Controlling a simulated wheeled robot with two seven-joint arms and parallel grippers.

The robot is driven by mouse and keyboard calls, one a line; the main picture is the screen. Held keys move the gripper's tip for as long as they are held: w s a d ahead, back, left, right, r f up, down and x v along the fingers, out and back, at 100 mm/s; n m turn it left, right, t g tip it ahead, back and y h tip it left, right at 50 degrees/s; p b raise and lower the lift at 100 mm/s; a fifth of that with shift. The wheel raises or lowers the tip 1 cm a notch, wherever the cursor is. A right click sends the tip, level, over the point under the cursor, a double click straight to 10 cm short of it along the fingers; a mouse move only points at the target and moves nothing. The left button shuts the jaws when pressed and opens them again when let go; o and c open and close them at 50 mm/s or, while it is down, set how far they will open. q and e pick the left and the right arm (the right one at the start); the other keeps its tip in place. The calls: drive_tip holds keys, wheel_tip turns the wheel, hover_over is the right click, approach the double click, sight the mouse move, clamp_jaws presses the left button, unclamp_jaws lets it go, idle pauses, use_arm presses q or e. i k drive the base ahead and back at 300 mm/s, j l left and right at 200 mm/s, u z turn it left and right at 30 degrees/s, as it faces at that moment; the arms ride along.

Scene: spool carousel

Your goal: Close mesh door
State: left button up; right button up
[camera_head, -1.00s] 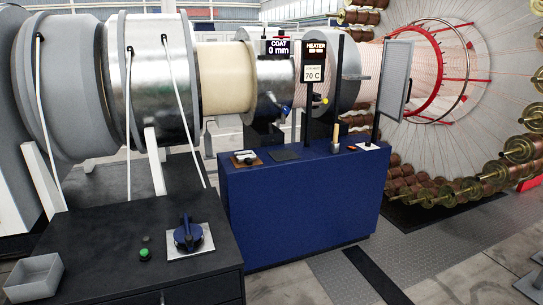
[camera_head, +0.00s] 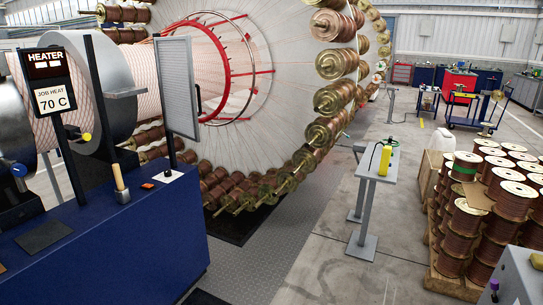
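The mesh door (camera_head: 178,86) looks like a grey framed panel, upright on a dark post at the right end of the blue cabinet (camera_head: 120,250). It stands in front of the left part of the large spool carousel (camera_head: 285,75), seen at an angle. I cannot tell from this view whether it is latched or how it is hinged. Neither of my grippers is in view.
A heater display (camera_head: 51,83) and a wooden-handled tool (camera_head: 120,184) stand on the cabinet. A grey stand (camera_head: 376,172) holds a yellow item. Stacked copper spools (camera_head: 470,215) fill the right. Clear floor (camera_head: 310,262) lies between.

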sight(181, 130)
drive_tip(key=i+l+u, duration=0.15)
drive_tip(key=i, duration=0.35)
drive_tip(key=i+l+u, duration=0.1)
drive_tip(key=i+l, duration=0.3)
drive_tip(key=i+l+u, duration=0.15)
drive_tip(key=i+l, duration=0.2)
drive_tip(key=i, duration=0.15)
drive_tip(key=i+l+u, duration=0.45)
drive_tip(key=l+u, duration=0.2)
drive_tip(key=i+l+u, duration=0.1)
drive_tip(key=l+u, duration=0.2)
drive_tip(key=l, duration=0.2)
drive_tip(key=i+l+u, duration=0.1)
drive_tip(key=l+u, duration=0.25)
drive_tip(key=l, duration=0.15)
drive_tip(key=l+u, duration=0.3)
drive_tip(key=l, duration=0.15)
